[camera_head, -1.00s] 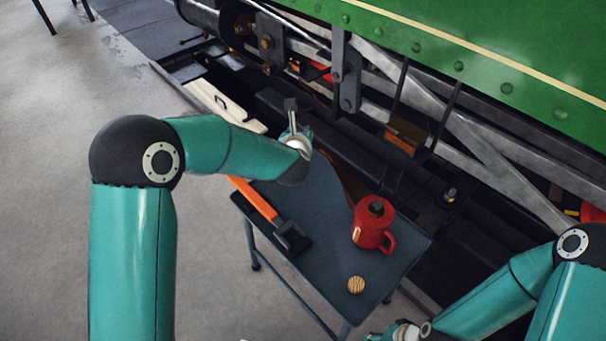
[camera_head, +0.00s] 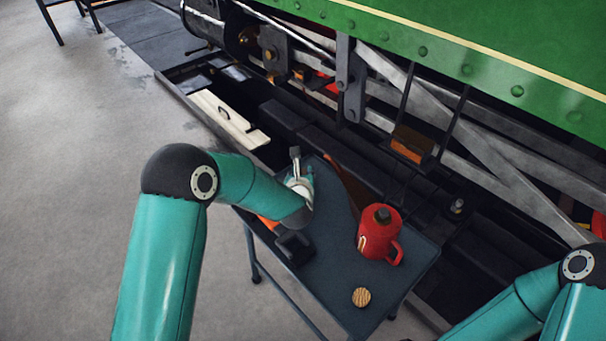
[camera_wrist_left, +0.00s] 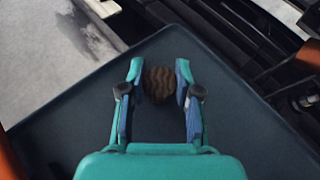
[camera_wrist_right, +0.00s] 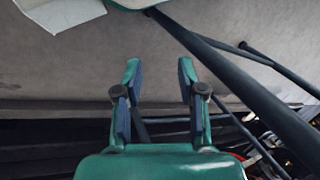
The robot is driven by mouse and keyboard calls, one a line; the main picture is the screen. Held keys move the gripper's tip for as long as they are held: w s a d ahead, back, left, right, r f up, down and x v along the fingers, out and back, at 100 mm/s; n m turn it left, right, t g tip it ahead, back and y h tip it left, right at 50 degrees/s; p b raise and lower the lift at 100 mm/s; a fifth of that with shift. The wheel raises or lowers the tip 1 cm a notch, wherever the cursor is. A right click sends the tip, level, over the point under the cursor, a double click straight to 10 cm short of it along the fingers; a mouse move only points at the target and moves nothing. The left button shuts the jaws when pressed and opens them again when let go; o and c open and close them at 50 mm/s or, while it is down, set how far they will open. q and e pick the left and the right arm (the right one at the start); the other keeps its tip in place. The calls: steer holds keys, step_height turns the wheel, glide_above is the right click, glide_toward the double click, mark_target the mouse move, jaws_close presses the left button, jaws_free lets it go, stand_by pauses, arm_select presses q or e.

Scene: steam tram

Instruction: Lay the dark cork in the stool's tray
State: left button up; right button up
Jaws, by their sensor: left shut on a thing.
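The dark cork (camera_wrist_left: 158,84), brown with wavy grain, sits between the fingertips of my left gripper (camera_wrist_left: 157,88) in the left wrist view. The gripper is shut on it. Behind it is the far corner of the stool's blue-grey tray (camera_wrist_left: 245,130). In the head view my left gripper (camera_head: 296,158) is over the far left end of the tray (camera_head: 330,245), and the cork is hidden there. I cannot tell whether the cork touches the tray. My right gripper (camera_wrist_right: 158,85) is open and empty in the right wrist view, off the head view.
On the tray stand a red can (camera_head: 378,234) with a dark cap and a light striped cork (camera_head: 361,297). A hammer (camera_head: 294,246) with an orange handle lies at the left edge. The green tram (camera_head: 490,65) is behind. The tray's middle is clear.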

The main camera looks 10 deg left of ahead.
arm_select(q)
steer(key=o, duration=0.9)
steer(key=p+v, duration=0.1)
steer(key=v, duration=1.1)
steer(key=shift+p, duration=0.3)
steer(key=shift+r, duration=0.15)
